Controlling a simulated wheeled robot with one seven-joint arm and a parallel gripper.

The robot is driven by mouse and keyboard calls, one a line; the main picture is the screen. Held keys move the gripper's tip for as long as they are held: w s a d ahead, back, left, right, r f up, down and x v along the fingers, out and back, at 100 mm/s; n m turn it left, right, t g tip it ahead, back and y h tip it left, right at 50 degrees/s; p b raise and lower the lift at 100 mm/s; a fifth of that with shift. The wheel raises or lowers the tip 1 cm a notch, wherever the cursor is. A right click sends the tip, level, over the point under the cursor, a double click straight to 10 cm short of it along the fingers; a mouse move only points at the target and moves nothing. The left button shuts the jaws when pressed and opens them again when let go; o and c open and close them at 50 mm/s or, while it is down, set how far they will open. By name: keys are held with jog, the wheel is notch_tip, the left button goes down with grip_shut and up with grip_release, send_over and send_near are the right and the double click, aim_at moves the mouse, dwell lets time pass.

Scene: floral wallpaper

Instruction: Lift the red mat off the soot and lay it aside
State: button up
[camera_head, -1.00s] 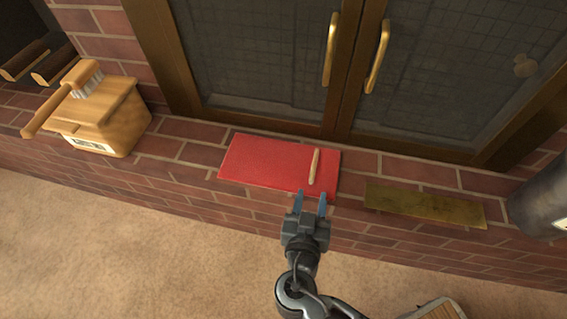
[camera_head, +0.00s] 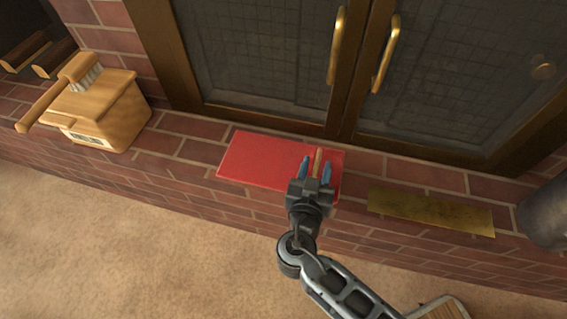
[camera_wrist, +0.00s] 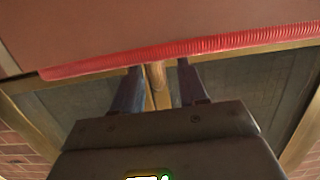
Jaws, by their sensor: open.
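The red mat (camera_head: 262,160) lies flat on the brick ledge in front of the doors in the head view. Whether the fingers touch the bar I cannot tell. No soot is visible; whatever is under the mat is hidden.
Glazed double doors with brass handles (camera_head: 384,57) stand behind the mat. A brass plate (camera_head: 430,212) lies to its right, then a dark cylinder (camera_head: 545,215). A wooden box with a brush (camera_head: 105,110) stands on the left. Bare ledge lies between box and mat.

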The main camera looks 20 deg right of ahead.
jog(key=shift+x, duration=1.25)
jog(key=shift+c, duration=0.3)
grip_shut()
